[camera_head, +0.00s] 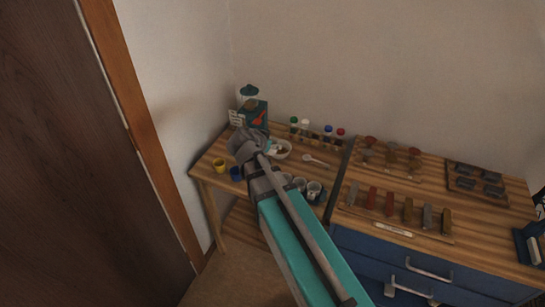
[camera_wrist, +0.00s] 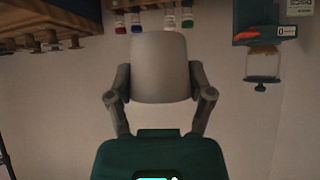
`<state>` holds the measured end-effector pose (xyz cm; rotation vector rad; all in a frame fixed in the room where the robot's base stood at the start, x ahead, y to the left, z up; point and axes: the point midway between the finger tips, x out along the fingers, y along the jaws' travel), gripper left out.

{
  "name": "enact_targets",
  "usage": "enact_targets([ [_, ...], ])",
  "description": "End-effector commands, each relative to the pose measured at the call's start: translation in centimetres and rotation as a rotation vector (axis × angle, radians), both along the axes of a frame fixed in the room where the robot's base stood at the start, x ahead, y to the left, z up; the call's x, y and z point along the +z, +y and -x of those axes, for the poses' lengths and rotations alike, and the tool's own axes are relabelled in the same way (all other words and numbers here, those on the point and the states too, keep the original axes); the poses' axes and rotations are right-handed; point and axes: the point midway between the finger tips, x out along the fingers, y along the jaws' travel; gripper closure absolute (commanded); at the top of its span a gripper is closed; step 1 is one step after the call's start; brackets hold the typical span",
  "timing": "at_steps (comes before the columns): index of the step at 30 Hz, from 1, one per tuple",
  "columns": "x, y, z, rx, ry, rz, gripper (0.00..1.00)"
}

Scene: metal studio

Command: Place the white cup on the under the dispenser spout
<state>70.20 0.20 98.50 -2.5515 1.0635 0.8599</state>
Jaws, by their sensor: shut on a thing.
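The white cup (camera_wrist: 160,68) is between the two fingers of my gripper (camera_wrist: 160,85) in the wrist view, which looks upside down. My gripper is shut on the cup's sides. In the head view my gripper (camera_head: 247,146) is above the wooden table, in front of the dispenser, and the held cup cannot be made out there. The dispenser (camera_head: 253,112) is a teal box with a clear jar on top, at the table's back left corner. It also shows in the wrist view (camera_wrist: 264,33), to the right of the cup and apart from it. Its spout is too small to make out.
A white bowl (camera_head: 283,153) and a spoon (camera_head: 316,160) lie right of my gripper. A yellow cup (camera_head: 220,166) and a blue cup (camera_head: 235,173) stand at the left front. Several capped bottles (camera_head: 305,126) line the back. Pale cups (camera_head: 314,189) stand beside my arm.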

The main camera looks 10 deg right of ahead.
Motion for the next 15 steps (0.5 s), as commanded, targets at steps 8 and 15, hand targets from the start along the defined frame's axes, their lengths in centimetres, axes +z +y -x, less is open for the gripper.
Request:
enact_targets([
  [8, -3.0, 2.7, -0.8, 0.009, 0.001, 0.0, 0.62],
  [15, -5.3, 5.3, -1.3, 0.015, 0.002, 0.0, 0.62],
])
